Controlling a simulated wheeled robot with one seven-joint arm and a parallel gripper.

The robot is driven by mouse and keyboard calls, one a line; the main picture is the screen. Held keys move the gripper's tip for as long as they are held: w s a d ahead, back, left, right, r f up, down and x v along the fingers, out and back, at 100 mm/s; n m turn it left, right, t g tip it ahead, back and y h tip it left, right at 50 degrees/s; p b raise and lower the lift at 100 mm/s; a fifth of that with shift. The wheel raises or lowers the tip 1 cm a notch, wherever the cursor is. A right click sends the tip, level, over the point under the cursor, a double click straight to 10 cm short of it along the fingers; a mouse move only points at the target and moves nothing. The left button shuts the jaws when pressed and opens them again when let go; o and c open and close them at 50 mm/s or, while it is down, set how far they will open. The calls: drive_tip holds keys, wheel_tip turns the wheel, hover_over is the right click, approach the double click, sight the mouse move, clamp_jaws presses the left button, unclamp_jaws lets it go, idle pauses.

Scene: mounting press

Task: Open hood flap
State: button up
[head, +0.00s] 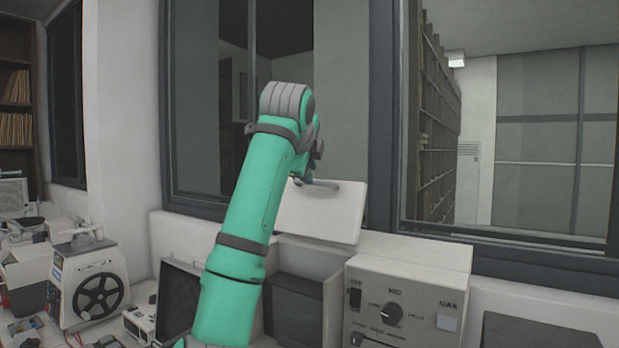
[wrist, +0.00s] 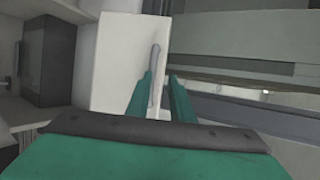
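The hood flap (head: 322,212) is a pale flat panel at the left part of the mounting press (head: 425,262). It stands raised and tilted up, with its lower edge near the press top. It also shows in the wrist view (wrist: 115,65) with its grey bar handle (wrist: 155,72). My gripper (wrist: 162,78) is at the flap, its two green fingers apart. The handle's lower end lies close to the left finger; I cannot tell if they touch. In the head view my arm hides part of the area, and the fingers are hard to make out.
The press front has a dial (head: 392,314) and switches. A machine with a black handwheel (head: 98,296) is farther left. Windows with dark frames (head: 382,110) rise close behind.

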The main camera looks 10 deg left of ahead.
drive_tip(key=v, duration=0.7)
